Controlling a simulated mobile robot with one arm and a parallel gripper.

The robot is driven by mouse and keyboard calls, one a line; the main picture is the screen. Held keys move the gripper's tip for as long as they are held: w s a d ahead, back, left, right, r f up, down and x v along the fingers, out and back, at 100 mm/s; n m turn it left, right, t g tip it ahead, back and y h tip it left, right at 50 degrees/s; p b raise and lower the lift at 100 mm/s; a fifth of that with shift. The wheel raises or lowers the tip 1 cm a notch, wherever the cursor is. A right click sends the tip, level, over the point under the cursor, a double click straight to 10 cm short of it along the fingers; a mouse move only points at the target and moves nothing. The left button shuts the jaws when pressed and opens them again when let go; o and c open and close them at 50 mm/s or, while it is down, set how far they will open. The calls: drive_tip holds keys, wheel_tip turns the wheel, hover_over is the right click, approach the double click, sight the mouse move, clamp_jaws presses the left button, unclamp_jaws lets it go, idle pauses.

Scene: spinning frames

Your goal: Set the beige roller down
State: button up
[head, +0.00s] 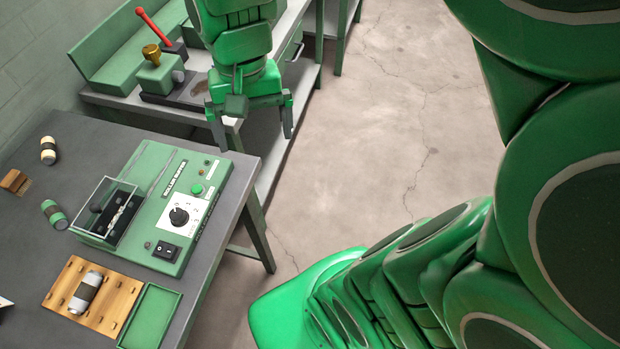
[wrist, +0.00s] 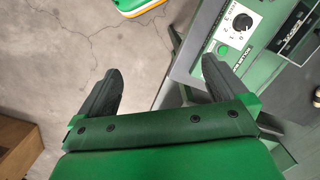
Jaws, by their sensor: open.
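The beige roller (head: 48,150), cream with a dark band, stands or lies at the back left of the grey table (head: 98,137); I cannot tell which. My gripper (head: 250,143) is open and empty. It hangs near the table's far right corner, over or just past the edge, well apart from the roller. The beige roller is not in the wrist view.
A green machine (head: 180,185) with a knob and a clear-covered bay sits mid-table. A green roller (head: 54,214), a grey roller (head: 86,292) on a wooden board (head: 117,298), a green tray (head: 151,311) and a small wooden block (head: 14,181) lie around it. A bench stands behind.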

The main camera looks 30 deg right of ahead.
drive_tip(key=s+d+f+n, duration=0.2)
drive_tip(key=s+d+f, duration=0.1)
drive_tip(key=s, duration=0.8)
drive_tip(key=shift+s+d+f+n+g+h, duration=0.2)
drive_tip(key=shift+d+n+g+h, duration=0.1)
drive_tip(key=shift+d+n, duration=0.15)
idle(0.4)
